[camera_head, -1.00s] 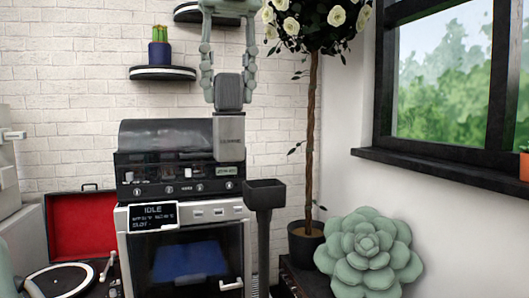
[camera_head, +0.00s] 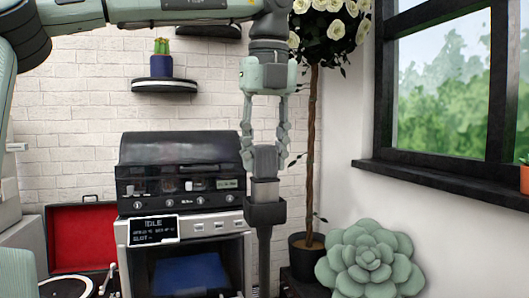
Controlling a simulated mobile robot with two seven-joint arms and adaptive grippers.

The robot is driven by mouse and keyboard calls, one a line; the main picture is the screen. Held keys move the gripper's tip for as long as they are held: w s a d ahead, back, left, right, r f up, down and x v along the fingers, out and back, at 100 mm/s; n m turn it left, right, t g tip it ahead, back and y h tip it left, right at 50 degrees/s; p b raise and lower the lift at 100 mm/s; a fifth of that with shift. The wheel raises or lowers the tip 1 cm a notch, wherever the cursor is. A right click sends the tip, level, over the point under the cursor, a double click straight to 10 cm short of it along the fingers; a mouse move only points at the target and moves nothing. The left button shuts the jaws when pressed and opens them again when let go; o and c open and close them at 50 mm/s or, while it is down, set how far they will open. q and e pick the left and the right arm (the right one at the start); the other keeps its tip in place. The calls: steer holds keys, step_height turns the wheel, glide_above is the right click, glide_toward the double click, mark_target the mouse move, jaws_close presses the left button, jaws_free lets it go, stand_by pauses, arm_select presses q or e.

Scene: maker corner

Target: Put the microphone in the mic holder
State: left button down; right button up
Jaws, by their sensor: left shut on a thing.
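My left gripper (camera_head: 265,158) comes down from above and is shut on the microphone (camera_head: 265,188), with a finger on each side of its dark grey upper block. The microphone is upright, with a silver body below the dark block. The mic holder (camera_head: 265,214) is a black cup on a dark post, directly under the gripper. The microphone's lower end is hidden by the holder's front wall and appears to be inside the cup. The fingers are above the rim. My right gripper is not in view.
A black-topped machine (camera_head: 180,175) with a display panel stands left of the holder. A potted rose tree (camera_head: 314,150) stands close on the right, with a large green succulent (camera_head: 370,260) lower right. A wall shelf (camera_head: 164,86) holds a cactus pot.

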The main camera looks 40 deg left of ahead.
arm_select(q)
steer(key=c, duration=1.3)
jaws_free()
steer(key=shift+o, duration=1.4)
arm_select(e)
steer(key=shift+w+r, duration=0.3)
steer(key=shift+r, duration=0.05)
arm_select(q)
steer(key=shift+r, duration=0.4)
steer(key=r, duration=0.6)
steer(key=shift+s+d, duration=0.2)
steer(key=shift+d, duration=0.15)
steer(key=shift+r, duration=0.35)
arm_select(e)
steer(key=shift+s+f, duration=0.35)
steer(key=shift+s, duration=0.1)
